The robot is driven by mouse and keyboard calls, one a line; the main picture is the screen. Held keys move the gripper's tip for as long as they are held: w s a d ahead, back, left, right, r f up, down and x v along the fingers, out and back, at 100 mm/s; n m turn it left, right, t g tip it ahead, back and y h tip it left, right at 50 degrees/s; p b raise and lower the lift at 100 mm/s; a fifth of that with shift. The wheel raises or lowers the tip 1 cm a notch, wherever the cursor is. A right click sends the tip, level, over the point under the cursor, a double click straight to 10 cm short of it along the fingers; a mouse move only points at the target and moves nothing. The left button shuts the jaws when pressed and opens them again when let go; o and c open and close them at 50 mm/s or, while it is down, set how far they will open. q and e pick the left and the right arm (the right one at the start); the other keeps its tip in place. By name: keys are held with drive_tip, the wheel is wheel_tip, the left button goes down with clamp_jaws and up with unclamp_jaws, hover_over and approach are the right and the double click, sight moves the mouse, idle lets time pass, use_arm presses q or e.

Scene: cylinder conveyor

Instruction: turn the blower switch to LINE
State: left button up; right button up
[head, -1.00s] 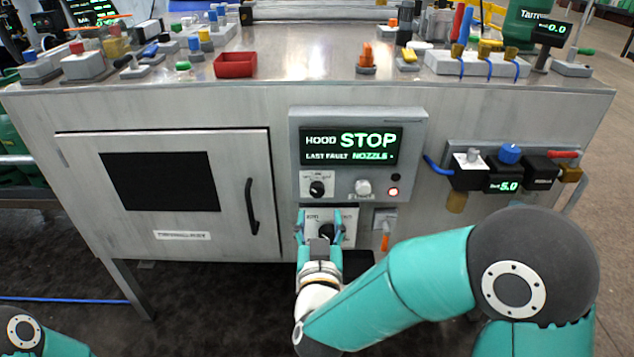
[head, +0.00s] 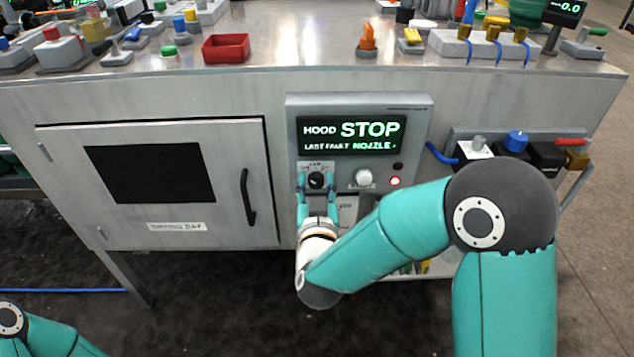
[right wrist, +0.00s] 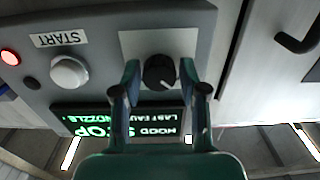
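A black rotary knob (head: 316,180) sits on a pale label plate at the lower left of the grey control box (head: 291,135). It also shows in the right wrist view (right wrist: 159,72). The lettering around it is too small to read, so I cannot tell its setting. My right gripper (head: 317,186) has its fingers spread on either side of this knob. In the right wrist view my right gripper (right wrist: 160,72) shows a narrow gap between each fingertip and the knob. A lower label plate (head: 347,205) is mostly hidden by my right gripper and arm. My left gripper is out of view.
The display (head: 351,134) reads HOOD STOP, LAST FAULT NOZZLE. A white START button (head: 364,177) and a lit red lamp (head: 395,181) sit right of the knob. A cabinet door with a black handle (head: 248,197) is left. A regulator unit (head: 515,150) stands right.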

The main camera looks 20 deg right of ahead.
drive_tip(key=c, duration=0.5)
drive_tip(key=shift+d, duration=0.2)
clamp_jaws()
drive_tip(key=shift+a, duration=0.1)
drive_tip(key=shift+f+m+b, duration=0.15)
drive_tip(key=shift+m+b, duration=0.35)
drive_tip(key=shift+b, duration=0.35)
drive_tip(key=m+b, duration=0.5)
drive_tip(key=b, duration=0.1)
drive_tip(key=shift+f+b, duration=0.15)
drive_tip(key=shift+b, duration=0.15)
drive_tip(key=shift+s+m+b, duration=0.1)
drive_tip(key=shift+m+b, duration=1.15)
drive_tip(key=shift+m, duration=0.25)
drive_tip(key=o, duration=0.9)
unclamp_jaws()
drive_tip(key=shift+r, duration=0.2)
